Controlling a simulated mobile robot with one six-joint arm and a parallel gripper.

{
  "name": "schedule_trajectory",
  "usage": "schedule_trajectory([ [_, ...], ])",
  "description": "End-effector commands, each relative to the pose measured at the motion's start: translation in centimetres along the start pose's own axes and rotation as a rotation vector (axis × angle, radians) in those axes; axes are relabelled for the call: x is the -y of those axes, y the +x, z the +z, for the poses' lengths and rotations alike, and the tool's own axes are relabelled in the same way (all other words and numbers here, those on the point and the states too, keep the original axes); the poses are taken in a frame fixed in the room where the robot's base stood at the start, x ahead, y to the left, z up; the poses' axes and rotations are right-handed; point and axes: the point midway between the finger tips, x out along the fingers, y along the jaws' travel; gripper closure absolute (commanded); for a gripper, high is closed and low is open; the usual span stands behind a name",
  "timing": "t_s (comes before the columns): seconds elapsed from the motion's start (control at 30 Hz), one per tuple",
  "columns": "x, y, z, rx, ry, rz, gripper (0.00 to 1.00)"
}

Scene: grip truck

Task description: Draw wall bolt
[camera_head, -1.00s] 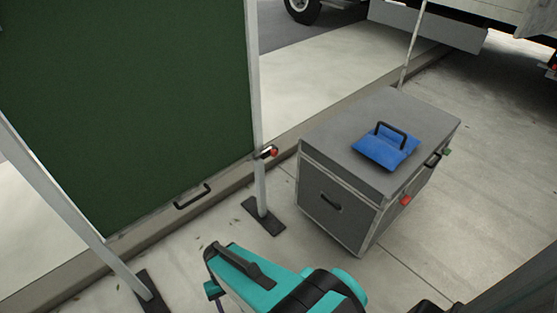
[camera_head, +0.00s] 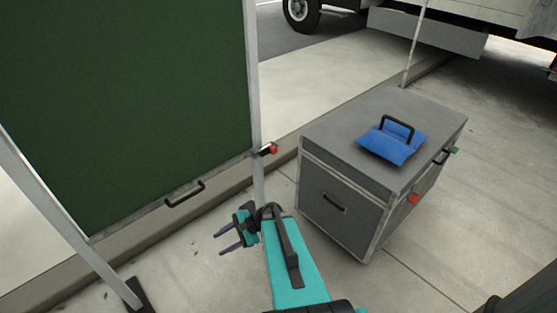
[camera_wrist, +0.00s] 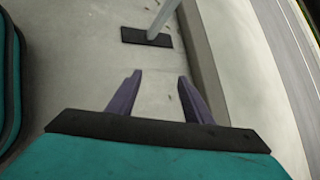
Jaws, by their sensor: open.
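The wall bolt (camera_head: 268,149), a small fitting with a red knob, sits on the right post of the green panel (camera_head: 130,95), near the panel's lower right corner. My gripper (camera_head: 224,242) is open and empty, below and to the left of the bolt, with its fingers pointing left in the head view. It is apart from the bolt. In the wrist view my gripper (camera_wrist: 160,80) shows two spread purple fingers over bare pavement, with a post foot (camera_wrist: 147,37) beyond them. The bolt is not seen in the wrist view.
A black handle (camera_head: 185,194) is on the panel's lower edge. A grey case (camera_head: 335,235) stands right of the post, with a blue bag (camera_head: 393,146) on top and a red latch (camera_head: 414,198) on its side. A kerb (camera_head: 150,228) runs behind. A truck (camera_head: 430,30) stands at the back.

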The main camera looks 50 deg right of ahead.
Motion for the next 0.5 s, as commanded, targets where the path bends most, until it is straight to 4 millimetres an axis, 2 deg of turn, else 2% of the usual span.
schedule_trajectory([
  [0.03,1.2,-0.8,-1.5,0.006,0.050,-0.058,0.54],
  [0.27,6.8,-6.7,-5.8,0.065,0.276,-0.316,0.54],
  [0.5,11.1,-15.0,-10.5,0.161,0.484,-0.584,0.54],
])
